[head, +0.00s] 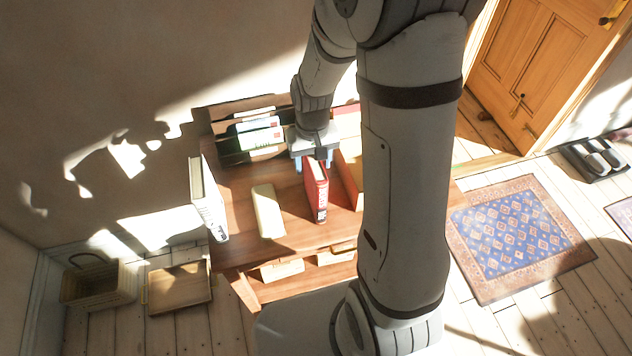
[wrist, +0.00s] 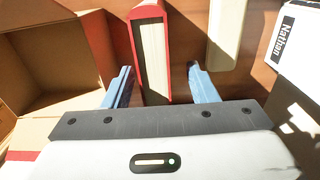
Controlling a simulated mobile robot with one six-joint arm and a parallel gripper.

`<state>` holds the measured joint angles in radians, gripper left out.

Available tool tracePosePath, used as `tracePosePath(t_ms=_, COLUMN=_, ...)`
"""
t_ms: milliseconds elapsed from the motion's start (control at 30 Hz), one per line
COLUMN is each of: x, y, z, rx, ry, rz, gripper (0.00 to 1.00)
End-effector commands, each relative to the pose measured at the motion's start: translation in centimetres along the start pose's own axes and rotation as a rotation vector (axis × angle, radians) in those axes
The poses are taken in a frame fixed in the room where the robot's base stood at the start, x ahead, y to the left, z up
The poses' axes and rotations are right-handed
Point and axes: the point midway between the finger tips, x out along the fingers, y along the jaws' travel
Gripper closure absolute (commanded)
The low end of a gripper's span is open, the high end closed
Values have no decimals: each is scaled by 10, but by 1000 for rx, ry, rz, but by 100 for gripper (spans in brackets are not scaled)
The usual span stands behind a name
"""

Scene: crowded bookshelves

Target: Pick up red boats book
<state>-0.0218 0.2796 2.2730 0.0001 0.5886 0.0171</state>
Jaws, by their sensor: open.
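The red book (head: 316,190) stands upright on the wooden shelf top, its spine toward the front. In the wrist view the red book (wrist: 152,50) shows its red covers and pale page edges from above. My gripper (head: 313,164) is over the book's far end. In the wrist view my gripper (wrist: 160,82) is open, with one blue finger on each side of the book and a gap on both sides. The title on the spine is too small to read.
A cream block-like book (head: 268,211) lies left of the red book, and a white book (head: 207,198) stands at the shelf's left edge. An open cardboard box (wrist: 55,55) is close beside the red book. Several books (head: 256,132) sit in a rack behind.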

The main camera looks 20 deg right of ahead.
Motion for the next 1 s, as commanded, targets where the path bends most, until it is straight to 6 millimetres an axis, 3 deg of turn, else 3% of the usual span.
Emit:
tracePosePath(t_ms=300, x=42, y=5, z=3, rx=1, ry=-4, rz=0, gripper=47)
tracePosePath(t_ms=667, x=49, y=5, z=2, rx=2, ry=0, rz=0, gripper=48)
tracePosePath(t_ms=1000, x=49, y=6, z=2, rx=3, ry=0, rz=0, gripper=76)
